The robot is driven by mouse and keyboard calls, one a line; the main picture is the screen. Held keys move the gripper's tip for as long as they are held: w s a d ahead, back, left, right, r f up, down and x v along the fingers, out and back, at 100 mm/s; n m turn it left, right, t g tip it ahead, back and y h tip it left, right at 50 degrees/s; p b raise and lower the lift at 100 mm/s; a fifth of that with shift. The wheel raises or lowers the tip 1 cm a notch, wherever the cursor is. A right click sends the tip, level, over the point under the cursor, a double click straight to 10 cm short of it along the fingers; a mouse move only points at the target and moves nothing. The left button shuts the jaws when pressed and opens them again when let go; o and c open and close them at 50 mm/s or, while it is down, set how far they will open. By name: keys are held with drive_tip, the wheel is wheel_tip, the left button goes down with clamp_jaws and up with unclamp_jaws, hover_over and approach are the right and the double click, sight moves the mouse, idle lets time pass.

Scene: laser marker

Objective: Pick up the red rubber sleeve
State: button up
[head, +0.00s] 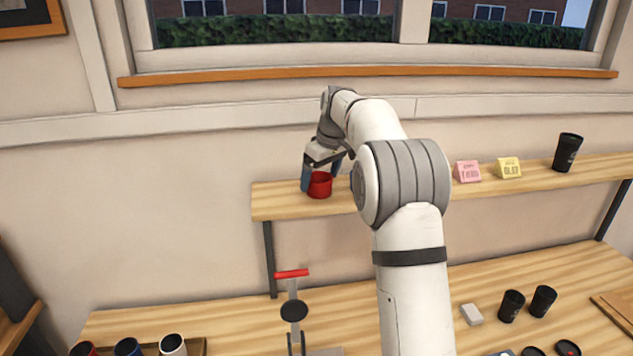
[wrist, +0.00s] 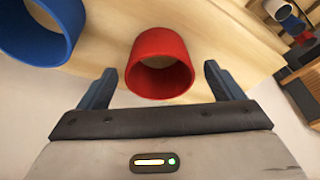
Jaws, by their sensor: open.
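The red rubber sleeve (head: 320,186) is a short hollow red cylinder standing on the left end of the raised wooden shelf (head: 400,200). In the wrist view the red sleeve (wrist: 160,62) lies between and a little beyond the fingertips. My gripper (head: 322,174) is open at the shelf. In the wrist view my gripper (wrist: 157,80) has one dark finger on each side of the sleeve, with gaps showing on both sides. A blue sleeve (wrist: 42,30) stands to the left in the wrist view. In the head view a blue patch beside my gripper may be that sleeve or a finger.
A pink block (head: 467,171), a yellow block (head: 509,168) and a black cup (head: 567,152) stand further right on the shelf. The wall and window sill are behind. Below, the workbench holds a red-handled device (head: 293,300), dark cups (head: 511,306) and several cups at lower left.

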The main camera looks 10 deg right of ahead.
drive_tip(key=shift+x, duration=1.1)
drive_tip(key=c, duration=1.1)
drive_tip(key=shift+o, duration=0.2)
drive_tip(key=shift+r, duration=0.1)
